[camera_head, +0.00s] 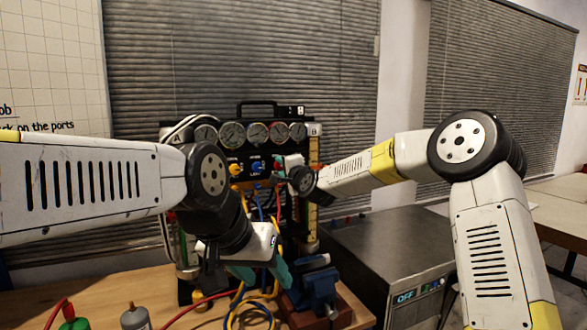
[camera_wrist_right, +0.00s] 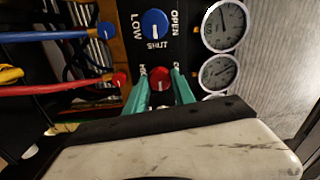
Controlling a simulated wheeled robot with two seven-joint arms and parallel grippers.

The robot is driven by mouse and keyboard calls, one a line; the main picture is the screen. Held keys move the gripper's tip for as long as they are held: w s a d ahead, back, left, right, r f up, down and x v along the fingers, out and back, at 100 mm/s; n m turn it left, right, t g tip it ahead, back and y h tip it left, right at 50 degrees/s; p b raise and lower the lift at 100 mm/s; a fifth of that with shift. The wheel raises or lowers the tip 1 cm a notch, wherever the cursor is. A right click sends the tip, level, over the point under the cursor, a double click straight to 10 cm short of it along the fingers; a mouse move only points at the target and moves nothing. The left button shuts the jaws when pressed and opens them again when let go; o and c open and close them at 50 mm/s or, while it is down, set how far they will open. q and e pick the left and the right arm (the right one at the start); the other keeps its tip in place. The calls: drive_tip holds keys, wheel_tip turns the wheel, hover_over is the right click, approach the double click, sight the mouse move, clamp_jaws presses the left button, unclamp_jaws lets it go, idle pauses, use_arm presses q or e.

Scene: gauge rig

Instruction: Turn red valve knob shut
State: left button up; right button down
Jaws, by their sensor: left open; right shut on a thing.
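The red valve knob (camera_wrist_right: 160,84) is in the right wrist view, on the black panel beside the blue knob (camera_wrist_right: 155,23). A pale pointer mark shows on the red knob. The green fingers of my right gripper (camera_wrist_right: 159,77) stand on both sides of the knob and are shut on it. In the head view my right gripper (camera_head: 281,165) is at the right part of the panel and largely covers the red knob. My left gripper (camera_head: 262,273) is open and empty, low in front of the rig, above the hoses.
A row of several gauges (camera_head: 257,133) tops the panel. Yellow, blue and red hoses (camera_head: 262,300) hang down to the wooden bench. A blue vise (camera_head: 318,288) stands right of my left gripper. A grey cylinder (camera_head: 135,318) is at the front left. A metal cabinet (camera_head: 385,250) is at right.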

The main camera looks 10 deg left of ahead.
drive_tip(key=c, duration=1.1)
unclamp_jaws()
drive_tip(key=shift+o, duration=0.2)
drive_tip(key=v, duration=0.7)
drive_tip(key=shift+s+d, duration=0.25)
drive_tip(key=shift+s, duration=0.05)
drive_tip(key=shift+s, duration=0.1)
drive_tip(key=s+d+f+n+g+h, duration=0.3)
drive_tip(key=s+d+n+g+h, duration=0.4)
drive_tip(key=s+d, duration=1.1)
drive_tip(key=s+d+f+n+g, duration=0.1)
drive_tip(key=s+d+f, duration=0.1)
drive_tip(key=s+d, duration=0.4)
drive_tip(key=s+d+f+n, duration=0.2)
drive_tip(key=s+d, duration=0.5)
drive_tip(key=s, duration=0.5)
drive_tip(key=shift+s+d+f+g+h, duration=0.15)
drive_tip(key=shift+s+f+g+h, duration=0.25)
drive_tip(key=shift+f, duration=0.35)
